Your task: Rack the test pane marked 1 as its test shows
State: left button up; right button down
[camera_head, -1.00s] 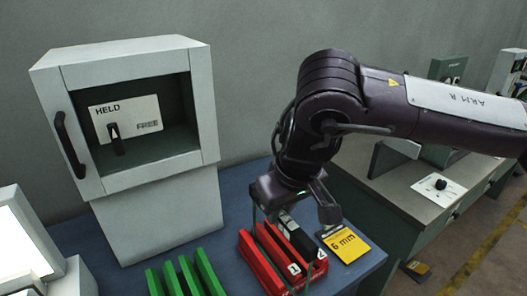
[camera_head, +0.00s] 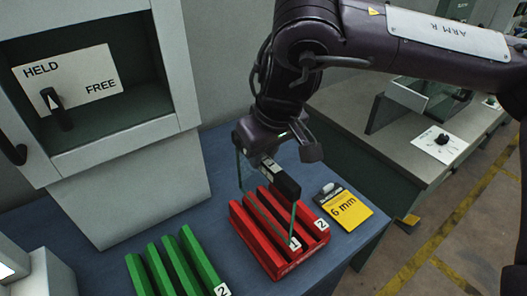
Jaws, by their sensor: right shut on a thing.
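My right gripper (camera_head: 281,172) is shut on a clear glass pane (camera_head: 246,172) with greenish edges, which stands about upright at the red rack (camera_head: 252,238). The pane's lower edge lies along the rack's slots; I cannot tell whether it is seated in one or just above. Labels 1 (camera_head: 295,243) and 2 (camera_head: 321,225) show at the rack's front end; the 1 may be on the pane or the rack. A green rack (camera_head: 169,274) with a label 2 (camera_head: 222,290) stands to the left. My left gripper is not in view.
A light grey cabinet (camera_head: 140,200) has a recess with a HELD/FREE plate (camera_head: 95,75) and a black lever (camera_head: 57,110) turned toward HELD. A yellow and black 6 mm card (camera_head: 345,207) lies right of the red rack. Another bench (camera_head: 400,165) stands at the right.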

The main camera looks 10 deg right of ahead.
aim_at(263, 192)
jog(key=shift+f+b, duration=0.65)
jog(key=shift+f, duration=0.15)
jog(key=shift+s+f+b, duration=0.1)
jog(key=shift+f+b, duration=0.25)
jog(key=shift+b, duration=0.05)
jog(key=shift+f+b, duration=0.85)
jog(key=shift+f, duration=0.45)
pick_arm(q)
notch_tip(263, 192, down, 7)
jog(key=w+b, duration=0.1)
jog(key=b, duration=0.2)
pick_arm(e)
jog(key=shift+f, duration=2.35)
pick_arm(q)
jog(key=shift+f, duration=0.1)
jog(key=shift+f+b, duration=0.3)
pick_arm(e)
jog(key=shift+f, duration=0.55)
